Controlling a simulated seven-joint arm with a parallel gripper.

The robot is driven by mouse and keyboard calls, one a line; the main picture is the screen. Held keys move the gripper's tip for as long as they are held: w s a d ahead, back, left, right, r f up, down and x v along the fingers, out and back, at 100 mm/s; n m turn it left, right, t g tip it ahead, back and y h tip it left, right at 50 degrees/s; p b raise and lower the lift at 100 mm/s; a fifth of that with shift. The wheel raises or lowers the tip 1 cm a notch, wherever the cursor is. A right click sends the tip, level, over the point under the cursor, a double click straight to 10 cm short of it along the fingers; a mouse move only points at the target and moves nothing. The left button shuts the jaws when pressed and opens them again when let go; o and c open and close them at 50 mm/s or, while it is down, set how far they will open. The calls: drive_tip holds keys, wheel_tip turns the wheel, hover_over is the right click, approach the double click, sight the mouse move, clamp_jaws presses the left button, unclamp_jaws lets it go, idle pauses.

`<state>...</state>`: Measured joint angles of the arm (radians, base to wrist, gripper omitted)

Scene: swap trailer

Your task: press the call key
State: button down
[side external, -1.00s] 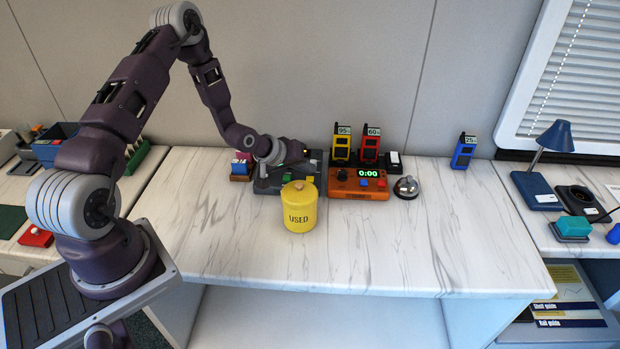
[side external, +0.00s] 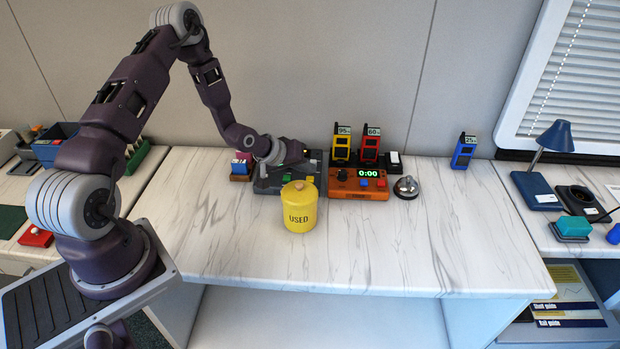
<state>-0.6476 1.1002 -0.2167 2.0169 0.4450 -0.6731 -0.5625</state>
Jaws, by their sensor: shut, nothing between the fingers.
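A dark grey console (side external: 270,186) with several coloured keys stands at the back left of the marble table. My gripper (side external: 284,163) is shut and empty, low over this console. The fingertips are too small and partly hidden to tell whether they touch a key. No label reading call can be made out, so I cannot tell which key is the call key. To the right, an orange box (side external: 345,191) has a display reading 0:00, a red key and a blue key.
A yellow jar (side external: 299,212) marked USED stands just in front of the console. A silver bell (side external: 406,187) sits right of the orange box. Yellow (side external: 342,145) and red (side external: 370,146) radios stand behind it; a blue radio (side external: 464,151) stands farther right. The table's front is clear.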

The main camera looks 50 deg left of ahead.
sight(307, 180)
drive_tip(key=shift+f, duration=0.4)
drive_tip(key=shift+f, duration=0.55)
idle(0.5)
drive_tip(key=shift+r, duration=0.95)
drive_tip(key=shift+r, duration=2.5)
